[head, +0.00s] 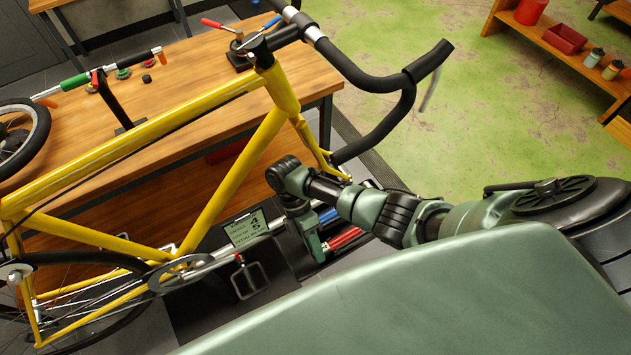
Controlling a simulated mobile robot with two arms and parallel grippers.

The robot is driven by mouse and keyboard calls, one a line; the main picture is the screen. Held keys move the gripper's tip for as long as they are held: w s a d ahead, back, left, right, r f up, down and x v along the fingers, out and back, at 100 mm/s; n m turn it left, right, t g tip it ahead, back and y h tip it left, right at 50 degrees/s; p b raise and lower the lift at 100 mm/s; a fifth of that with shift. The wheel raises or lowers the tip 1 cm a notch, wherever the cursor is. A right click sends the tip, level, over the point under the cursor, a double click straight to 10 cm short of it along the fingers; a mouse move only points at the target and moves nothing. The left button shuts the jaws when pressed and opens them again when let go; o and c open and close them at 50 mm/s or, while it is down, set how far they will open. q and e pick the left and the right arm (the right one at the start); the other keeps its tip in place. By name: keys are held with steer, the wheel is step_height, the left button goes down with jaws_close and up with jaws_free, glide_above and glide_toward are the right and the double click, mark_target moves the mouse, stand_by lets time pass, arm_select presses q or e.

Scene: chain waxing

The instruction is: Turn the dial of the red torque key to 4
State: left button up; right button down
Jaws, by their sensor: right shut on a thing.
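The red torque key (345,237) lies low in the middle of the head view, with its red barrel pointing up and to the right. Its left end meets my right gripper (315,246), which hides the dial there. My right gripper points down and is shut on that end of the key, as far as I can see. The dial's number cannot be read. My left gripper is not in view.
A blue-barrelled tool (328,215) lies just behind the red key. A green card (243,229) with a 4 and a 5 stands left of my gripper. The yellow bicycle (130,145) fills the left side, in front of a wooden bench (190,65).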

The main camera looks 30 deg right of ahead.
steer(key=shift+w+f+g+b, duration=0.1)
steer(key=shift+f+g+b, duration=0.05)
steer(key=shift+g+b, duration=1.05)
steer(key=c, duration=1.1)
jaws_free()
